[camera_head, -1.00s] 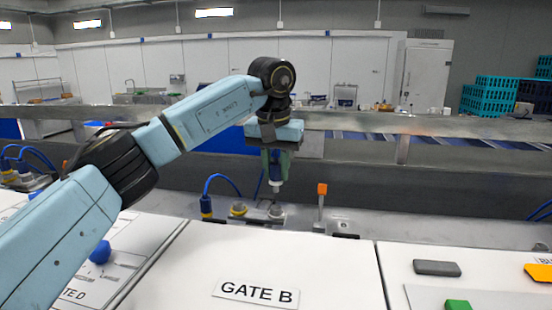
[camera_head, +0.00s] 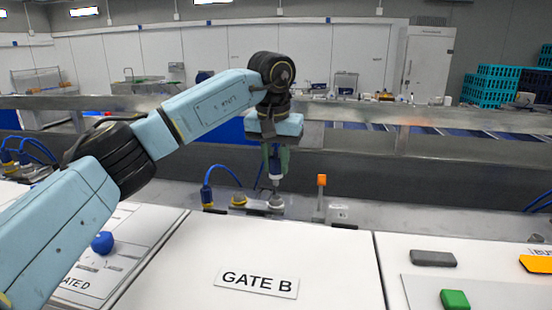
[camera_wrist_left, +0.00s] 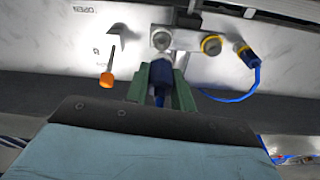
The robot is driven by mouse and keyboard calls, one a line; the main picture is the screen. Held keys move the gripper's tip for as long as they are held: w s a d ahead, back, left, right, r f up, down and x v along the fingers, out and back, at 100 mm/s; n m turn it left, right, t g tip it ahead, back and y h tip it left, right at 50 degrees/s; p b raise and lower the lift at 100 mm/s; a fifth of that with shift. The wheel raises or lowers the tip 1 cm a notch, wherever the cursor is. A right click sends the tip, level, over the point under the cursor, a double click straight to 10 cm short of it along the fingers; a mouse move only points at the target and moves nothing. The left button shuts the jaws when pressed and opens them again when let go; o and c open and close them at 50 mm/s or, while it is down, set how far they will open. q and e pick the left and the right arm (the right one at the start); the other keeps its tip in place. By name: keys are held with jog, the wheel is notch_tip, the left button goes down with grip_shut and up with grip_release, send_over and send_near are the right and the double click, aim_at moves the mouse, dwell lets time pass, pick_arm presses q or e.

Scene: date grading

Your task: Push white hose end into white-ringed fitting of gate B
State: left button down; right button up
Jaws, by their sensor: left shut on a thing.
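My left gripper (camera_head: 275,165) is shut on the blue hose end with a white tip (camera_head: 275,180), which points down behind the gate B panel (camera_head: 240,240). The green fingers and blue plug also show in the left wrist view (camera_wrist_left: 161,76). The white-ringed fitting (camera_head: 275,201) is just below the white tip. In the left wrist view the fitting (camera_wrist_left: 161,38) lies straight past the plug. The tip looks close over the fitting; I cannot tell whether they touch. My right gripper is not in view.
A yellow-ringed fitting (camera_head: 239,199) is just left of it. Beyond that, a blue hose with a yellow-ringed plug (camera_head: 207,196) stands in another fitting. An orange-tipped lever (camera_head: 321,184) stands close on the right. A metal rail (camera_head: 400,118) runs behind.

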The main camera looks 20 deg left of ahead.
aim_at(276, 177)
pick_arm(q)
jog(key=shift+f, duration=0.5)
jog(key=shift+f+b, duration=0.35)
jog(key=shift+f, duration=0.3)
jog(key=shift+f+p, duration=0.2)
jog(key=shift+p, duration=0.45)
dwell(1.0)
jog(key=shift+f+b, duration=0.4)
jog(key=shift+f, duration=0.85)
dwell(1.0)
jog(key=c, duration=1.8)
grip_release()
jog(key=shift+c, duration=0.2)
jog(key=o, duration=1.1)
